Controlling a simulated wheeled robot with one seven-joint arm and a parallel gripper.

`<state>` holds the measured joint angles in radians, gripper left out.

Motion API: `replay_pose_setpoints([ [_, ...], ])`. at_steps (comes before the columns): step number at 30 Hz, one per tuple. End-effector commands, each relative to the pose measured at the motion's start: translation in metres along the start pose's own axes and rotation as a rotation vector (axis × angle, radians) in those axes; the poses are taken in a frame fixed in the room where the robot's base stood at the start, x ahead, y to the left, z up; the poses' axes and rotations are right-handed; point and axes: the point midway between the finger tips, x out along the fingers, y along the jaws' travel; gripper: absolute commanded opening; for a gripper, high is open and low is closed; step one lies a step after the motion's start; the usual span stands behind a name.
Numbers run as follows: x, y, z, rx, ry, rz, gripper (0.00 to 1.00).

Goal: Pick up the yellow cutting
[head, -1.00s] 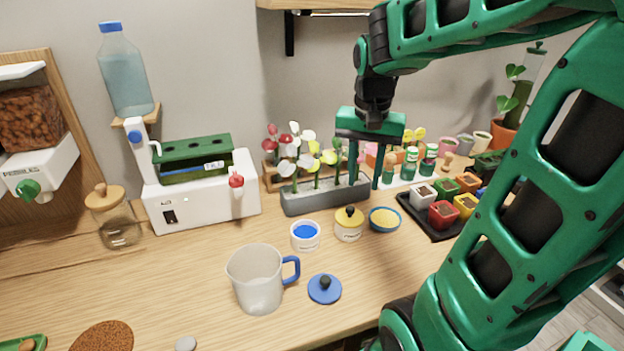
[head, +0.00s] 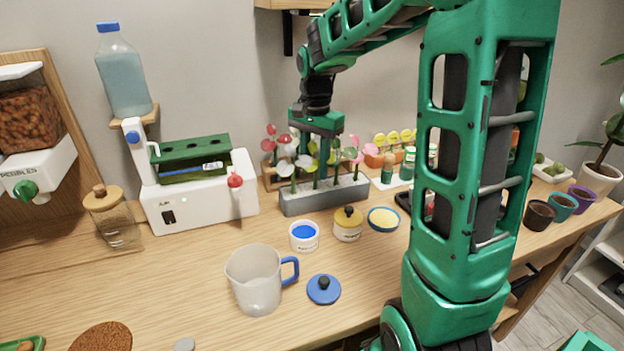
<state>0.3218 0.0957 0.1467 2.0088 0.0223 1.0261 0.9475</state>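The yellow cutting (head: 331,157) stands in the grey trough planter (head: 325,195), among white and pink cuttings; only small patches of its yellow show. My gripper (head: 322,168) points down over the middle of the planter, right at the yellow cutting. Its fingers reach down among the flower heads and partly hide the yellow one. The fingers overlap in this view, so I cannot tell their gap or whether they touch the cutting.
A white cutting (head: 287,168) stands to the left and a pink cutting (head: 354,150) to the right in the same planter. My arm hides part of the bench at right.

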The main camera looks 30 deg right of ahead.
Motion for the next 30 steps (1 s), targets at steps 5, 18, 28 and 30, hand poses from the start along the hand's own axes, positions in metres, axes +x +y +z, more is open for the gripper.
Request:
replay_pose_setpoints([
  [5,0.024,0.001,0.000,-0.001,-0.001,0.001,0.31],
  [18,0.033,0.000,0.000,-0.001,0.001,0.000,0.12],
  [28,0.032,0.000,0.000,-0.001,0.001,0.000,0.00],
  [30,0.032,0.000,0.000,-0.001,0.001,0.000,0.00],
])
